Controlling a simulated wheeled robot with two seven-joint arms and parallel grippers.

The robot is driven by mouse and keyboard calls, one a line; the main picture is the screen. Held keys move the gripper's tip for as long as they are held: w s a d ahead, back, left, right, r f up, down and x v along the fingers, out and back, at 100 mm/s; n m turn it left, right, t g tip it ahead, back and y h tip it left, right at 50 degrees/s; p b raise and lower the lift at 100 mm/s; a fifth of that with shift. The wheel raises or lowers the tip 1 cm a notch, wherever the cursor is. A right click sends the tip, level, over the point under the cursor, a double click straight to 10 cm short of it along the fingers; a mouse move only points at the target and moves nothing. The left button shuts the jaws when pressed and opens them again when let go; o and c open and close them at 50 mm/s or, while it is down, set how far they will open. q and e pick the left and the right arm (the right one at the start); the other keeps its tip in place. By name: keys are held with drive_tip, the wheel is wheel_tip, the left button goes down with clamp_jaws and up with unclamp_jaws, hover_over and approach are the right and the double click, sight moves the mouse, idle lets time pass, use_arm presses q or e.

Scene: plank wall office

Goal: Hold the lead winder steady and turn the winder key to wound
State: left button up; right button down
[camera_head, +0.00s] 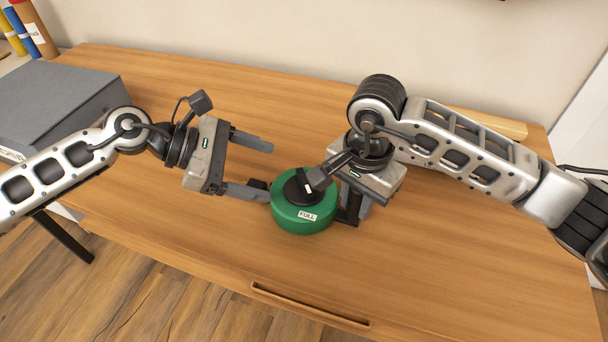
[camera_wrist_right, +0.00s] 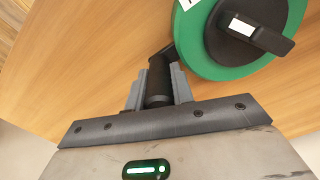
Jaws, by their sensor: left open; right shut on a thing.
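The lead winder (camera_head: 290,222) is a round green drum lying on the desk, with a white FULL label on its front side. Its black winder key (camera_wrist_right: 270,38) sits on a dark hub on top, with a white mark on the bar. In the head view, my right wrist's camera partly covers the key. My right gripper (camera_wrist_right: 158,85) is shut on the winder's black handle (camera_wrist_right: 158,78), beside the drum. My left gripper (camera_head: 266,169) is open and empty to the left of the drum; its nearer finger reaches close to the drum's left side. Contact there cannot be told.
The wooden desk (camera_head: 420,280) is clear in front and to the right. A grey box file (camera_head: 60,100) lies at the left, behind my left arm. Coloured binders (camera_head: 35,30) stand at the far left. A plain wall rises behind the desk.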

sight(301, 179)
use_arm(q)
drive_tip(key=s+a+r+n+t, duration=0.2)
drive_tip(key=s+n+t, duration=0.1)
drive_tip(key=n, duration=0.1)
drive_tip(key=shift+h, duration=0.5)
drive_tip(key=x, duration=1.1)
drive_tip(key=shift+s+d+f, duration=0.1)
drive_tip(key=shift+d+f, duration=0.1)
drive_tip(key=shift+f, duration=0.2)
drive_tip(key=c, duration=1)
